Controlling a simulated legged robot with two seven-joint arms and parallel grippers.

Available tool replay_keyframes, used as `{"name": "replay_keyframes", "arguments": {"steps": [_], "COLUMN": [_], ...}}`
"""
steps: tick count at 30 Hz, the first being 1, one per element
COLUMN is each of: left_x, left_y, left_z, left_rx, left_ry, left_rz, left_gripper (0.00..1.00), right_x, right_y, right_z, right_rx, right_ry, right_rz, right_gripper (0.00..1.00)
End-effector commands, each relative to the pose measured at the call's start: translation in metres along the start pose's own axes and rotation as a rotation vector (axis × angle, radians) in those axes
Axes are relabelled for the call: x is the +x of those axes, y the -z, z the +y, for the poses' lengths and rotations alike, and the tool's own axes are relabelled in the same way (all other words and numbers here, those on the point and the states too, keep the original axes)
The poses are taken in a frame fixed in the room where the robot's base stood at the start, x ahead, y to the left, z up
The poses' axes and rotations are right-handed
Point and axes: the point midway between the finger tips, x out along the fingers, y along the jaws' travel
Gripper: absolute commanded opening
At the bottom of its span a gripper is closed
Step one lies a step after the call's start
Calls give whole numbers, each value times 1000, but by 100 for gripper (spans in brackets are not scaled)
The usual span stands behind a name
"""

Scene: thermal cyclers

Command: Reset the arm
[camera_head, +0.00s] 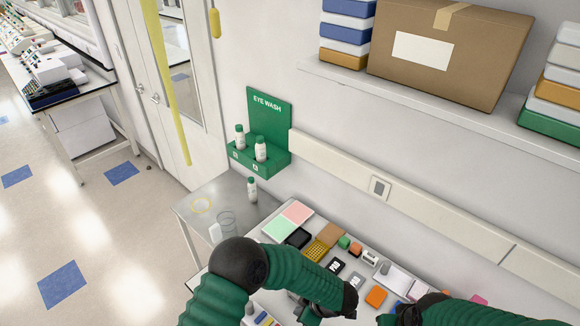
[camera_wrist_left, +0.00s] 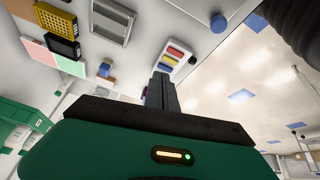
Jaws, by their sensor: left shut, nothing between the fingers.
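My left arm comes in from the lower left in the head view, bent at a black joint. Its black gripper (camera_head: 312,311) is low over the front of the table (camera_head: 262,236), partly hidden by my own arm and cut by the picture's bottom edge. In the left wrist view the fingers (camera_wrist_left: 162,88) are together, with nothing between them. A white tray with red, yellow and blue pieces (camera_wrist_left: 176,60) shows behind the fingertips. My right arm reaches in from the lower right in the head view. A dark end part (camera_head: 402,315) shows at the bottom edge, but its fingers cannot be made out.
The table holds pink and green sheets (camera_head: 288,220), a yellow rack (camera_head: 318,249), an orange block (camera_head: 376,296) and several small items. A green eye wash station (camera_head: 268,125) hangs on the wall. A shelf (camera_head: 440,98) with a cardboard box (camera_head: 450,50) is above. Open floor lies left.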

Motion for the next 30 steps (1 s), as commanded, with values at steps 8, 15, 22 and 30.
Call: {"name": "replay_keyframes", "arguments": {"steps": [8, 15, 22, 30], "left_x": [43, 103, 122, 119], "left_y": [58, 72, 78, 79], "left_z": [72, -98, -188, -191], "left_rx": [437, 960, 1104, 1113], "left_ry": [-627, -511, -349, -341], "left_rz": [-21, -161, -233, -238], "left_gripper": [0, 0, 0, 0], "right_x": [153, 248, 267, 264], "right_y": [-37, -59, -64, -63], "right_z": [0, 0, 0, 0], "right_rx": [1, 0, 0, 1], "right_ry": [0, 0, 0, 0], "right_rz": [-3, -2, -1, -1], "right_gripper": [36, 36, 36, 36]}}
